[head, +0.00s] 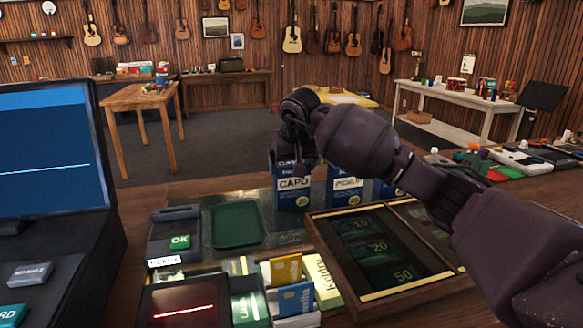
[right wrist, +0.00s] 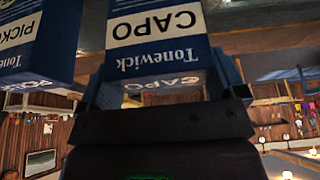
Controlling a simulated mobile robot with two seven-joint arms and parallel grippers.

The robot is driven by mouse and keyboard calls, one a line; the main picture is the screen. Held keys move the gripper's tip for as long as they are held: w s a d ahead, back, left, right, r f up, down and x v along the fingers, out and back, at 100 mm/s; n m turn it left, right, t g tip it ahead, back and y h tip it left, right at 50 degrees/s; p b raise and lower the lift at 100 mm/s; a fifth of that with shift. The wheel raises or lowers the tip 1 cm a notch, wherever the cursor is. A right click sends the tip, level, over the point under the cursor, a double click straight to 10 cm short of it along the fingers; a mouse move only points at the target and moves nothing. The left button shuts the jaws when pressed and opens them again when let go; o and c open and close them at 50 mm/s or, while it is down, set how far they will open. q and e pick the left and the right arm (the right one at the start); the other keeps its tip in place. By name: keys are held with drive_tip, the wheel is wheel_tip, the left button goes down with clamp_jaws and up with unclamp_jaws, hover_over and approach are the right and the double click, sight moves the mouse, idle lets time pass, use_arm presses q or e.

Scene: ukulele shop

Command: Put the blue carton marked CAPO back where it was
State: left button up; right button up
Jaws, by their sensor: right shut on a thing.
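The blue carton marked CAPO (head: 293,192) is upright at the back of the counter, with its white label facing me. My right gripper (head: 293,163) is above it, pointing down and shut on its top. In the right wrist view the CAPO carton (right wrist: 155,40) appears upside down between the two fingers of the right gripper (right wrist: 165,92). Whether its base touches the counter is hard to tell. A similar blue carton (head: 345,190) stands just to its right, and another blue carton (head: 384,189) is partly hidden behind my right arm. My left gripper is not in view.
A green tray (head: 237,225) lies left of the CAPO carton. A card terminal (head: 175,241), upright cards (head: 296,297) and a wooden cash tray (head: 322,262) are nearer me. A screen (head: 42,150) stands at the left.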

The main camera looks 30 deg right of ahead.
drive_tip(key=shift+f, duration=0.3)
drive_tip(key=shift+f, duration=0.15)
drive_tip(key=o, duration=0.9)
drive_tip(key=shift+o, duration=0.2)
drive_tip(key=shift+s+r, duration=0.15)
drive_tip(key=shift+r, duration=0.45)
drive_tip(key=p+v, duration=0.1)
drive_tip(key=v, duration=1)
